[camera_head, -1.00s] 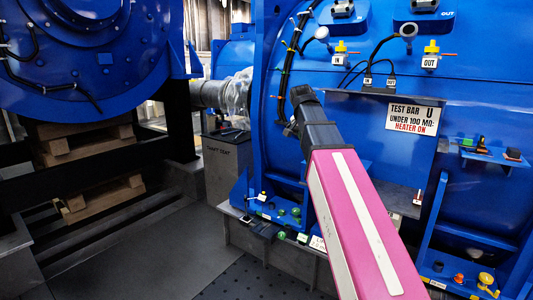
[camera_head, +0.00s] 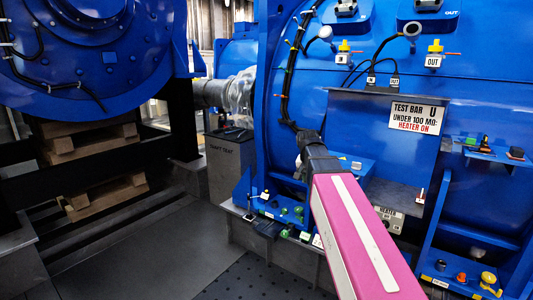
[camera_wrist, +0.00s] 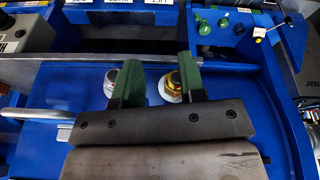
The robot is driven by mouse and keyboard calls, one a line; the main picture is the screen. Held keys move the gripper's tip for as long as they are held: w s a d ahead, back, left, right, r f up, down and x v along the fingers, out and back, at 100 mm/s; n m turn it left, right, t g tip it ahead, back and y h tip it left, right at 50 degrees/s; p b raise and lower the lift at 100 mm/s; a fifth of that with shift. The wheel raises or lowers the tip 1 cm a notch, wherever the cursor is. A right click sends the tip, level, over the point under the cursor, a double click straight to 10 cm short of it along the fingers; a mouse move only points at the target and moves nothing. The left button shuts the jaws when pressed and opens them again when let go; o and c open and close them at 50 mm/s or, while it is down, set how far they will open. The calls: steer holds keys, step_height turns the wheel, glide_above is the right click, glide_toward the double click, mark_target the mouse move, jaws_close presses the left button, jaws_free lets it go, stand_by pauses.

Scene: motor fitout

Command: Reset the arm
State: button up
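My gripper (camera_wrist: 159,82) is seen from behind in the wrist view, its two green-padded fingers apart with a gap between them. Nothing shows held in the gap. Beyond the fingers, a silver nut or stud (camera_wrist: 111,82) and a brass-coloured nut (camera_wrist: 174,86) stand on a blue surface; how far the fingers are from them is unclear. In the head view my pink and white arm reaches up from the lower right, and its dark end (camera_head: 316,155) lies in front of the large blue motor housing (camera_head: 330,85). The fingertips cannot be made out there.
A test bar sign (camera_head: 416,118) hangs on the housing, with a heater box (camera_head: 388,220) below it. Blue ledges carry coloured knobs (camera_wrist: 203,28) and fittings. A grey bin (camera_head: 230,160) and wooden pallets (camera_head: 95,190) stand left. The dark floor (camera_head: 150,250) at lower left is clear.

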steer(key=s+f+n+g, duration=0.1)
steer(key=s+f, duration=0.4)
steer(key=f, duration=0.4)
steer(key=s+d+f+n+y, duration=0.1)
steer(key=s+f, duration=0.4)
steer(key=f, duration=0.5)
steer(key=s+f+n+g+y, duration=0.1)
steer(key=s+f+n, duration=0.1)
steer(key=s+f, duration=0.3)
step_height(320, 180, down, 5)
steer(key=shift+s+d+r+n+g, duration=0.15)
steer(key=shift+s+d+n+g, duration=0.1)
steer(key=shift+s+n+g, duration=0.1)
